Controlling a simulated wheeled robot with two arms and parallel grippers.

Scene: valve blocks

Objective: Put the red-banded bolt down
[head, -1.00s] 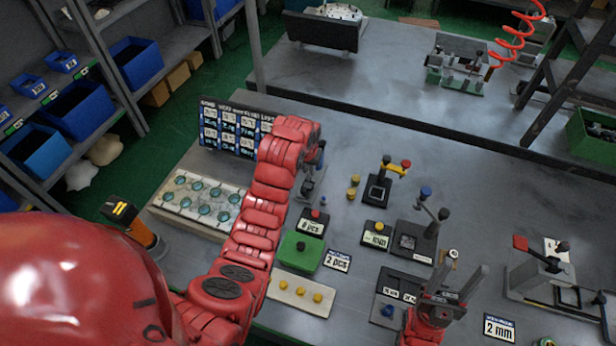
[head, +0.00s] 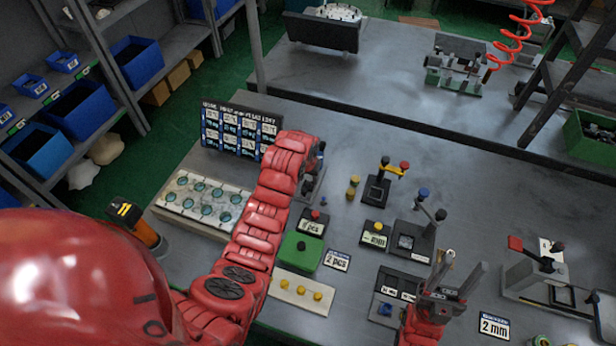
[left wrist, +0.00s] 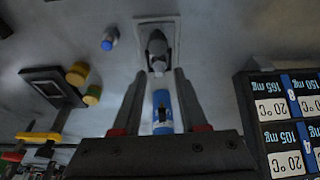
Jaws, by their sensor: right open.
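I cannot make out a red band on any bolt. My left gripper (left wrist: 160,78) points down over a grey upright piece (left wrist: 157,46) on a pale plate. A blue-and-white cylinder (left wrist: 163,112) shows between its fingers. I cannot tell whether the fingers touch it. In the head view my left gripper is mostly hidden behind my red arm, beside a small grey fixture (head: 310,186). My right gripper (head: 460,272) is open at the lower right, fingers up. A small pale-tipped piece (head: 450,257) shows by its left finger; I cannot tell whether it is separate.
A label board (head: 228,130) stands behind my left arm. A white tray with teal discs (head: 200,198) lies left. A blue piece (head: 321,198), yellow pieces (head: 353,186) and a lever stand (head: 378,188) stand right of the left gripper.

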